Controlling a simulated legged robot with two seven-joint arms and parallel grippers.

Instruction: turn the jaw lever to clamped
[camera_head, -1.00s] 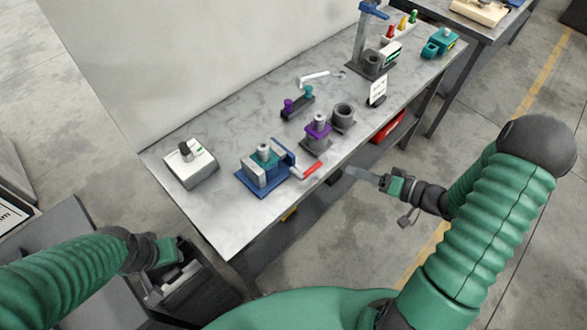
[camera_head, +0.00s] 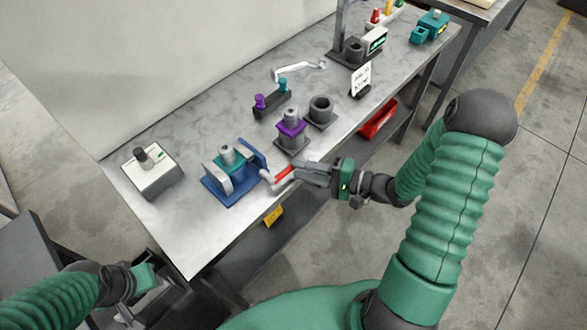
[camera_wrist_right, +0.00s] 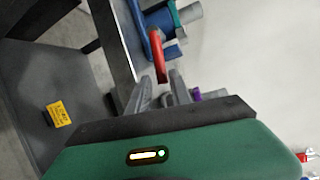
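The blue vise (camera_head: 232,190) stands near the table's front edge, with a teal and grey part between its jaws. Its jaw lever has a red grip (camera_head: 284,174) that points right, toward me; the red grip also shows in the right wrist view (camera_wrist_right: 157,55). My right gripper (camera_head: 296,175) is at the lever's end. In the right wrist view its two fingers (camera_wrist_right: 160,85) are apart, with the red grip's end between them. I cannot tell whether they touch it. My left gripper (camera_head: 130,308) is low at the left, away from the vise; its fingers are unclear.
A white box with a dark knob (camera_head: 155,172) stands left of the vise. A purple-collared post (camera_head: 291,132) and a grey cup (camera_head: 320,110) stand behind and right of it. A red bin (camera_head: 379,120) hangs under the table edge. Free tabletop lies left of the vise.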

